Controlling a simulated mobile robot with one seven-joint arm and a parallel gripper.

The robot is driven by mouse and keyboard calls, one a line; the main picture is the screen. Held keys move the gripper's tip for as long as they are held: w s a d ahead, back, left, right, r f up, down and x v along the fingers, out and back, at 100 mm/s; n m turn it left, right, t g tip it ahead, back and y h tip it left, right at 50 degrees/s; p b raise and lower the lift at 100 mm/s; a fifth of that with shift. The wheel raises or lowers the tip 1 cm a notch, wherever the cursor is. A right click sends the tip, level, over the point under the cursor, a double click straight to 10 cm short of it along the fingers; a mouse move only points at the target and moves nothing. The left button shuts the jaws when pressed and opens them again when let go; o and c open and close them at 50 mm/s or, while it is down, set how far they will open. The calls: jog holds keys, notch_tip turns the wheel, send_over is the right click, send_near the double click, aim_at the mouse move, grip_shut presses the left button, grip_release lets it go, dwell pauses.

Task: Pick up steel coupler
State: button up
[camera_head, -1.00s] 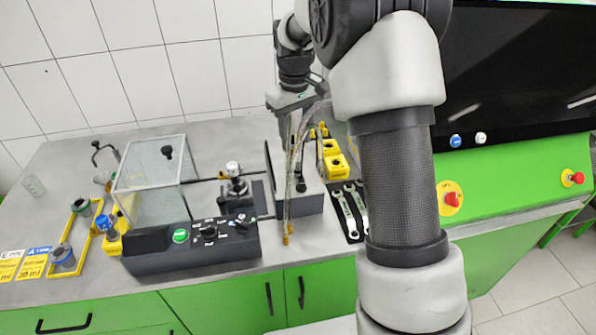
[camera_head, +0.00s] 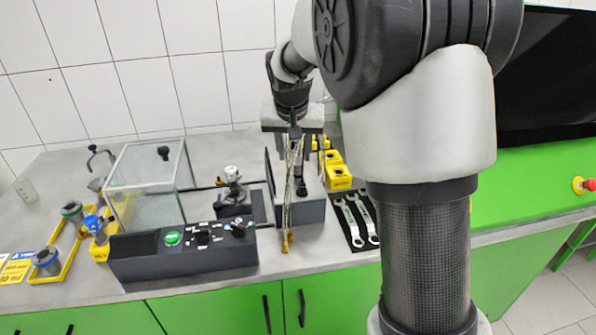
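I cannot single out a steel coupler with certainty at this size. My gripper (camera_head: 294,148) points down over the pump unit, in front of the tiled wall. Its fingers overlap brass-coloured hoses (camera_head: 290,190) and a dark upright part, so their gap and anything between them are unclear. A metal fitting with a pale top (camera_head: 233,180) stands left of the gripper on a dark base.
A glass box (camera_head: 145,185) stands left, behind a black control panel (camera_head: 185,252). Two wrenches (camera_head: 352,220) lie on a black mat to the right. A yellow tray (camera_head: 65,250) with cups lies far left. My arm blocks the right side.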

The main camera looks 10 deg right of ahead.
aim_at(298, 165)
jog(key=x, duration=0.5)
jog(key=shift+s+d+f, duration=0.2)
jog(key=shift+d+f, duration=0.15)
jog(key=shift+f, duration=0.05)
jog(key=shift+w+f, duration=0.25)
jog(key=shift+f, duration=0.2)
grip_shut()
